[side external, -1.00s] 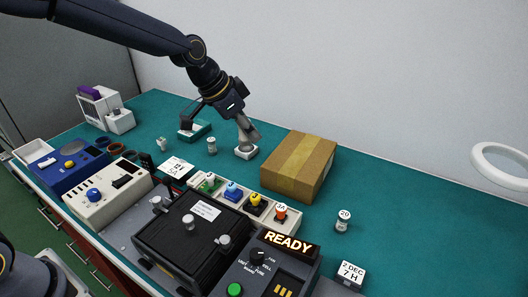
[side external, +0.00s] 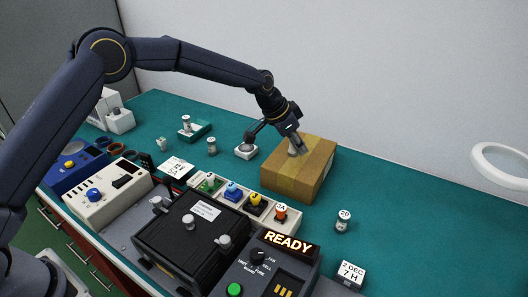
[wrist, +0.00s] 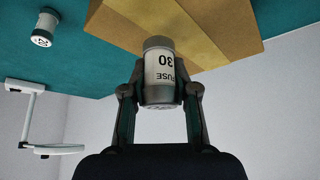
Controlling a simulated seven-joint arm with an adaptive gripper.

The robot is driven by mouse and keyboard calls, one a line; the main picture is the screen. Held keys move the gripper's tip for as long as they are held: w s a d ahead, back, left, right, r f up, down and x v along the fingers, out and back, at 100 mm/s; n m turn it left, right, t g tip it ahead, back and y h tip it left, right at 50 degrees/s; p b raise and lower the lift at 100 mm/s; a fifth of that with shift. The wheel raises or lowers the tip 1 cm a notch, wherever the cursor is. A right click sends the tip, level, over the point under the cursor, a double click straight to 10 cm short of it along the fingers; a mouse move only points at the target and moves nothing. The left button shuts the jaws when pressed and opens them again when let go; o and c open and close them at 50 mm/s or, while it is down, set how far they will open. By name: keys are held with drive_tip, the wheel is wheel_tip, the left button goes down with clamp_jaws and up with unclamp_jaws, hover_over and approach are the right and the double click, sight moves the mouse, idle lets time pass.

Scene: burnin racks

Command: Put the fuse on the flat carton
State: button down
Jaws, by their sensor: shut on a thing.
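The fuse (wrist: 160,75) is a white cylinder with grey ends, marked "FUSE 30". My gripper (wrist: 160,88) is shut on it, with a finger on each side. In the side view my gripper (side external: 298,150) is at the top of the flat carton, and the fuse (side external: 293,149) is partly hidden by it. The flat carton (side external: 312,177) is a brown cardboard box with a tan tape band. It also shows in the wrist view (wrist: 115,22), beyond the fuse's far end. I cannot tell whether the fuse touches the carton.
A small white block (side external: 246,152) stands just left of the carton. A cylinder marked 20 (side external: 343,222) stands right of it. A strip of coloured parts (side external: 243,203) and a black fixture (side external: 190,235) lie in front. The ring lamp (side external: 500,165) is at right. Teal bench between is clear.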

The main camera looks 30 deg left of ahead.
sight(297, 164)
drive_tip(key=shift+w+f, duration=0.2)
drive_tip(key=shift+f, duration=1.55)
drive_tip(key=shift+f, duration=0.1)
drive_tip(key=c, duration=0.9)
unclamp_jaws()
